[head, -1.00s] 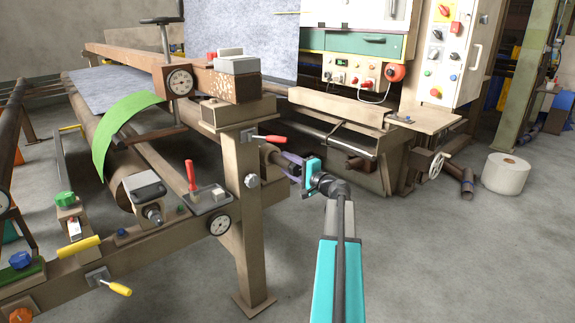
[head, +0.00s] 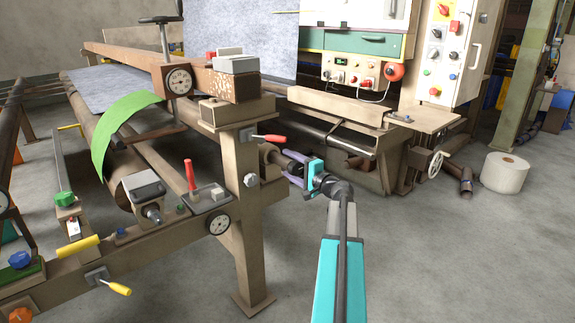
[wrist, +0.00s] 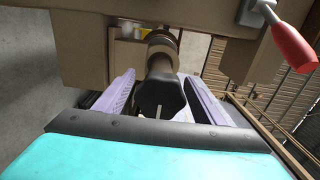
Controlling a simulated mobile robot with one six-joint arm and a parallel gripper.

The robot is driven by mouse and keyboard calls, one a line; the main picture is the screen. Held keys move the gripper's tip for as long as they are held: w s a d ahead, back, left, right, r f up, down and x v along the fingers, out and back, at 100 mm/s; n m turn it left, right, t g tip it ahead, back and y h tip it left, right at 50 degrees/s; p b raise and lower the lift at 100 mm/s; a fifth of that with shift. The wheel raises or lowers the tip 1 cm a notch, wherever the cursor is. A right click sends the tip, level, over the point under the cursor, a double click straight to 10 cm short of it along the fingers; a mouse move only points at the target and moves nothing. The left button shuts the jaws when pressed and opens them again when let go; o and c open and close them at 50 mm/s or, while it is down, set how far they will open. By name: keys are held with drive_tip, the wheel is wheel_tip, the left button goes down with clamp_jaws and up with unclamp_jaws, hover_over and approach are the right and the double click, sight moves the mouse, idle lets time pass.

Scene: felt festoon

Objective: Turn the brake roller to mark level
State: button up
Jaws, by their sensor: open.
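A dark knob-like end (wrist: 160,95) of the brake roller sticks out toward me in the wrist view, with a short pale mark line on its face. The line looks close to upright in that view. Behind it is a brownish collar (wrist: 160,42). In the head view the roller end (head: 270,155) juts from the right side of the machine post. My gripper (wrist: 160,97) is open, with one purple finger on each side of the dark end. I cannot tell whether either finger touches it. My gripper also shows in the head view (head: 290,168).
A red-handled lever (head: 265,138) sits on the post just above the roller; its red grip also shows in the wrist view (wrist: 292,36). The machine post (head: 245,230) stands left of my arm. Floor around my arm is clear.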

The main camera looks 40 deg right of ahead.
drive_tip(key=s+p, duration=0.1)
drive_tip(key=s, duration=1.1)
drive_tip(key=shift+s+a, duration=0.15)
drive_tip(key=shift+a, duration=0.3)
